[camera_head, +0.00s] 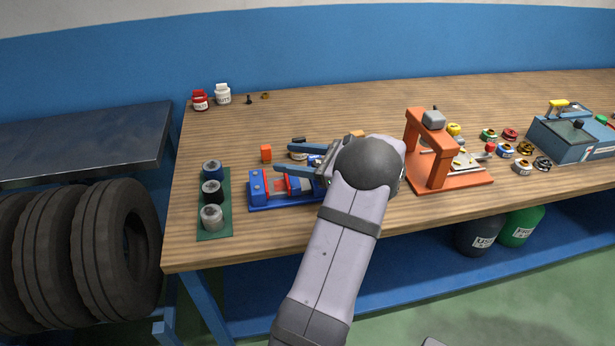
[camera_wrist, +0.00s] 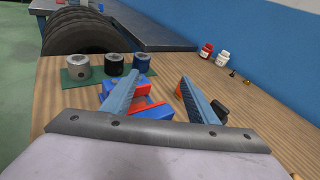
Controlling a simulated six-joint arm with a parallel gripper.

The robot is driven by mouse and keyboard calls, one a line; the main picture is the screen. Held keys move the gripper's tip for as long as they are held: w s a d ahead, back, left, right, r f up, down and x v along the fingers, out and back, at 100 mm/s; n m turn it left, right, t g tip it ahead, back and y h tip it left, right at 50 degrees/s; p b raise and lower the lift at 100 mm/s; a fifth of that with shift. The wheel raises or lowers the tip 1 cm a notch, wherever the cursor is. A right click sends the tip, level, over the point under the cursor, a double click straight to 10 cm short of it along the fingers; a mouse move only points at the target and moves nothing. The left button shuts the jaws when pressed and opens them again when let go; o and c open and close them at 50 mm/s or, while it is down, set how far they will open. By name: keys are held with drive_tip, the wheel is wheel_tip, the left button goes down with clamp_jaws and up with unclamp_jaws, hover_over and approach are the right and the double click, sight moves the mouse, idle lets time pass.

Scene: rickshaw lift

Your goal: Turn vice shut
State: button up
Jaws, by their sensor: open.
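The vice (camera_head: 259,188) is blue with red jaw parts and lies on the wooden bench between the green mat and my arm. In the head view my gripper (camera_head: 281,159) reaches over it from the right, fingers pointing left, and hides its right part. In the wrist view the vice (camera_wrist: 154,112) shows below and between my open fingers (camera_wrist: 157,76), partly covered by the left one. Nothing is held between the fingers. Whether they touch the vice, and how wide its jaws stand, I cannot tell. No handle is clearly visible.
A green mat (camera_head: 205,232) with three cylinders lies left of the vice. An orange press (camera_head: 432,150) stands to the right of my arm. Red and white bottles (camera_head: 222,94) stand at the back left.

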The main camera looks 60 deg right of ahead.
sight(315, 162)
drive_tip(key=s+d+m+h, duration=0.1)
drive_tip(key=s+d, duration=0.1)
drive_tip(key=s+d+f+m+t+h, duration=0.1)
drive_tip(key=s+d, duration=0.1)
drive_tip(key=shift+d+f+b, duration=0.1)
drive_tip(key=shift+d+b, duration=0.1)
drive_tip(key=shift+b, duration=0.2)
drive_tip(key=shift+m+t, duration=0.6)
drive_tip(key=shift+t, duration=0.1)
drive_tip(key=s+f, duration=0.1)
drive_tip(key=s, duration=0.2)
drive_tip(key=s+f, duration=0.1)
drive_tip(key=shift+s+d+f+b, duration=0.3)
drive_tip(key=shift+s+d+f, duration=0.05)
drive_tip(key=shift+d, duration=0.05)
drive_tip(key=shift+w+p, duration=0.8)
drive_tip(key=shift+w, duration=2.95)
drive_tip(key=shift+h, duration=0.3)
drive_tip(key=c, duration=1.1)
